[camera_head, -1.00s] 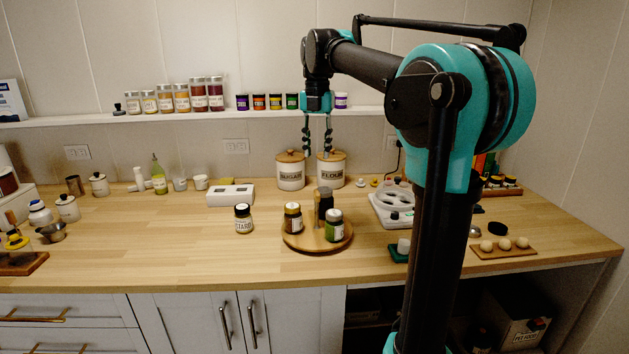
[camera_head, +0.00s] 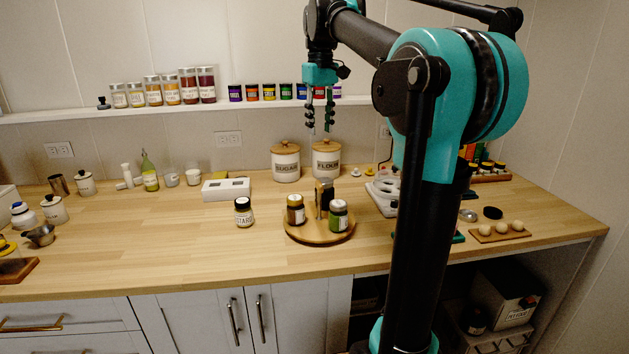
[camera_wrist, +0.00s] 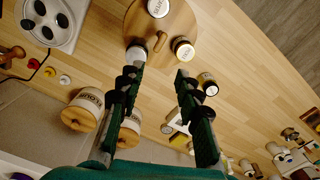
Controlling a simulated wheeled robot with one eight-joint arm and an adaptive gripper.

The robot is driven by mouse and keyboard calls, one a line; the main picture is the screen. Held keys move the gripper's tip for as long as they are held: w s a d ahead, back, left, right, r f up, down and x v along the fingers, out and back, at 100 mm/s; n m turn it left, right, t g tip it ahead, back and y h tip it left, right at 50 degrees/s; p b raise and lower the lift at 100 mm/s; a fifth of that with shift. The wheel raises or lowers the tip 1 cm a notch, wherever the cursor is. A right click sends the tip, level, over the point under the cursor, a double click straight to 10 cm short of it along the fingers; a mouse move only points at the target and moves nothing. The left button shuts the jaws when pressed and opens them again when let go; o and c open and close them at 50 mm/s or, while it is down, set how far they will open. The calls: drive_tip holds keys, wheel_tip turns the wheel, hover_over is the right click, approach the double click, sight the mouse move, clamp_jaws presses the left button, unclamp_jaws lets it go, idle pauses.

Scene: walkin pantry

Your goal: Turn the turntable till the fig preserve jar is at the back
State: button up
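The round wooden turntable (camera_head: 305,236) stands near the counter's front, right of centre. It bears a brown jar (camera_head: 296,209) at the left, a green-labelled jar (camera_head: 338,215) at the right front, and a tall dark item (camera_head: 324,193) at the back. My gripper (camera_head: 319,127) is open and empty, pointing down, high above the counter. In the wrist view the turntable (camera_wrist: 180,25) with its upright wooden knob (camera_wrist: 160,41) lies beyond the fingertips (camera_wrist: 160,68).
A mustard jar (camera_head: 244,213) stands left of the turntable. Sugar (camera_head: 286,165) and flour (camera_head: 326,162) canisters stand behind it, under a shelf (camera_head: 180,112) of small jars.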

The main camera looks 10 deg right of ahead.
drive_tip(key=m, duration=0.3)
approach(319, 182)
wheel_tip(319, 182, down, 9)
drive_tip(key=shift+s+f, duration=0.1)
drive_tip(key=shift+s, duration=0.05)
idle(0.4)
clamp_jaws()
idle(0.4)
